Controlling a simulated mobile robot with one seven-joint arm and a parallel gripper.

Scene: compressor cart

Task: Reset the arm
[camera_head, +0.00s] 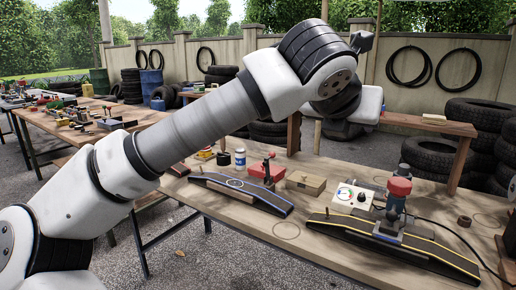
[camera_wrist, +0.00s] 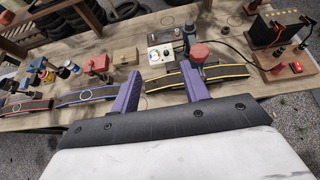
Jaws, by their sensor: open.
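My gripper (camera_wrist: 160,72) shows in the wrist view as two purple fingers held apart, with nothing between them. It is over the front of the workbench (camera_wrist: 225,87), pointing towards the things on it. In the head view my arm reaches up and across to the right, raised above the bench (camera_head: 330,180); the fingers are not clear there. A black ramp with yellow edges (camera_wrist: 165,83) lies beyond and between the fingers in the wrist view. I cannot tell how far the fingertips are above it.
The bench holds a blue-edged ramp (camera_head: 240,192), a wooden box (camera_head: 305,183), a white dial box (camera_head: 352,197) and a red-topped device (camera_head: 399,186) on the yellow-edged ramp. A wooden board with a red switch (camera_wrist: 296,67) is at right. Tyres (camera_head: 430,158) stand behind.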

